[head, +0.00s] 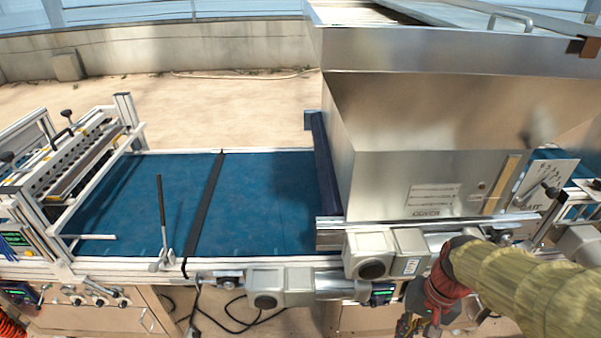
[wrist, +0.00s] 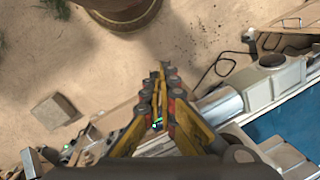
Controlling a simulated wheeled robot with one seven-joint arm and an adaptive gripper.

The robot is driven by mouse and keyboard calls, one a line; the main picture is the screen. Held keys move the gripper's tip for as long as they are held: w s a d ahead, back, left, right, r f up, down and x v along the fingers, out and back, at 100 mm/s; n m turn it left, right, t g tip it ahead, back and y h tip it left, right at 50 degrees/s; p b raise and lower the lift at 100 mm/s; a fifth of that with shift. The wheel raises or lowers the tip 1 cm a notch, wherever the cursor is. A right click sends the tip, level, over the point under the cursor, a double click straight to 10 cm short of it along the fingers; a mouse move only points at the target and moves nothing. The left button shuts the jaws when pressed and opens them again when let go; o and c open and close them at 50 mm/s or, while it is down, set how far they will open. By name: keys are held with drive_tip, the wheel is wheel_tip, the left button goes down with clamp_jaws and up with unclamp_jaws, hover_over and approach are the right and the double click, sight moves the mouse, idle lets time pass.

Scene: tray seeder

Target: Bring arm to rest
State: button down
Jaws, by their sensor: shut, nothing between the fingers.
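My gripper (wrist: 160,78) shows in the wrist view with its yellow and black fingers closed together and nothing between them. It points down toward the sandy floor, beside the seeder's front edge. In the head view my gripper (head: 408,326) hangs at the bottom right, partly cut off by the picture edge. My arm, in a tan sleeve with a red joint, reaches in from the right, in front of the seeder.
The seeder's blue belt (head: 262,200) is bare, with a black strap across it. A steel hopper (head: 430,130) stands at right. Motor housings (head: 280,287) stick out along the front rail. In the wrist view, a terracotta pot (wrist: 122,12) and a block (wrist: 56,110) are on the floor.

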drive_tip(key=s+a+r+n+t+h, duration=0.1)
drive_tip(key=a+r+n+t, duration=0.1)
drive_tip(key=r, duration=0.6)
drive_tip(key=s+a+r+n+t+h, duration=0.1)
drive_tip(key=s+a+r+n+t, duration=0.1)
drive_tip(key=r, duration=0.5)
drive_tip(key=shift+s+r+n+t, duration=0.3)
drive_tip(key=shift+r+t, duration=0.05)
drive_tip(key=shift+t, duration=0.45)
